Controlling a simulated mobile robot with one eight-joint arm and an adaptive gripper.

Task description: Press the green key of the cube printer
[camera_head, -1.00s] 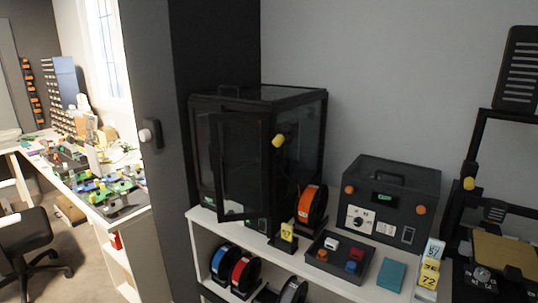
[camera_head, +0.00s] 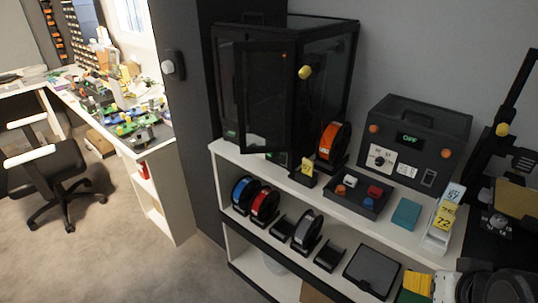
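The cube printer (camera_head: 338,90) is a black box-shaped enclosure with clear panels, standing on the left end of the white shelf top. Its framed front door (camera_head: 268,97) stands ajar, with a yellow knob (camera_head: 305,72) near its upper right. A small green patch (camera_head: 283,158) shows low on the printer's front, just right of the door's lower edge; it is too small to tell whether it is the key. Another faint green spot (camera_head: 231,133) shows low at the left, beside the door. My gripper is not recognisable in view.
A tray of coloured buttons (camera_head: 358,194) and a black box reading OFF (camera_head: 414,137) are further right. Open floor (camera_head: 120,240) lies at left.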

